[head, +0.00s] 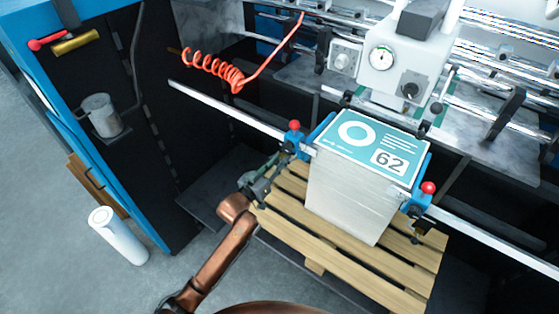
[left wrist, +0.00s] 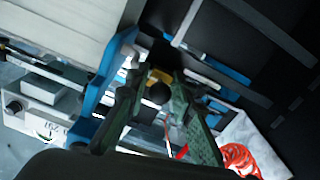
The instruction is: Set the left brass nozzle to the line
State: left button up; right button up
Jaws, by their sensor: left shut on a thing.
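The left blue bracket (head: 297,138) with a red knob sits on the silver rail at the left edge of the paper stack. My left gripper (head: 272,168) is at its lower side and hides most of the nozzle there. In the left wrist view a black ball knob (left wrist: 157,93) is between the green fingers of my left gripper (left wrist: 168,112), which is shut on it. A small yellow, brass-looking piece (left wrist: 161,76) shows just behind the knob. The line cannot be made out. My right gripper is not in view.
The paper stack (head: 345,200) stands on a wooden pallet (head: 335,258), with a teal sheet marked 62 on top. A right blue bracket (head: 418,203) sits at its other edge. The silver rail (head: 225,110) crosses the scene. A coiled red hose (head: 215,72) hangs behind.

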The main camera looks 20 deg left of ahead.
aim_at(280, 160)
pick_arm(q)
grip_shut()
notch_tip(280, 160, up, 5)
jog(key=p, duration=0.4)
jog(key=shift+f, duration=0.1)
jog(key=o, duration=0.9)
grip_release()
jog(key=shift+f, duration=0.15)
jog(key=v, duration=1.2)
